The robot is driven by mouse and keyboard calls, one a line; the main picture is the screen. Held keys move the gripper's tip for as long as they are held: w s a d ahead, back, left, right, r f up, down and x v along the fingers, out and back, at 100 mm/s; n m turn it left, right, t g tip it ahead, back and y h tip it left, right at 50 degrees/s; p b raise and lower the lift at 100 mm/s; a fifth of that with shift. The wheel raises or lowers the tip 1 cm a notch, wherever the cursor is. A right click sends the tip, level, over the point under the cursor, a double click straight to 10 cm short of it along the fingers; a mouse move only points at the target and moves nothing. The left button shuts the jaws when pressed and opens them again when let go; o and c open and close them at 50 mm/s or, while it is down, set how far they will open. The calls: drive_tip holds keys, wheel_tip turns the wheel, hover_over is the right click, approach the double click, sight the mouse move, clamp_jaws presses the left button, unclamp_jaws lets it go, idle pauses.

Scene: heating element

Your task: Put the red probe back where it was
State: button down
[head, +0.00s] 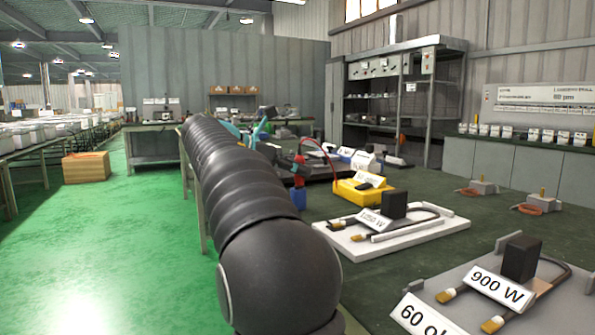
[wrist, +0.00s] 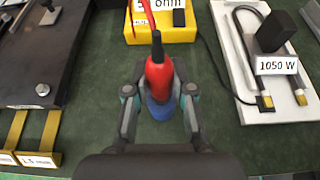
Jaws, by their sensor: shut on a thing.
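The red probe (wrist: 158,76) has a black tip and stands between the fingers of my gripper (wrist: 159,100), which is shut on it. In the head view the red probe (head: 299,172) is upright, to the right of my arm. A blue cylindrical holder (wrist: 160,110) is directly below the probe; the blue holder (head: 299,199) also shows in the head view. The probe's lower end meets the holder in the picture, but I cannot tell how deep it sits. The yellow meter (head: 360,191) is just beyond, with a red lead (head: 320,147) arching near it.
A white board with a 1050 W heating element (head: 391,231) lies to the right, and a 900 W board (head: 510,283) is nearer. In the wrist view a dark block (wrist: 40,60) is at left. Green bench surface (wrist: 215,130) is clear around the holder.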

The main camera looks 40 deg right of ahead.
drive_tip(key=shift+f, duration=0.2)
drive_tip(key=c, duration=1)
unclamp_jaws()
drive_tip(key=shift+r, duration=0.15)
drive_tip(key=p+v, duration=0.3)
drive_tip(key=v, duration=0.9)
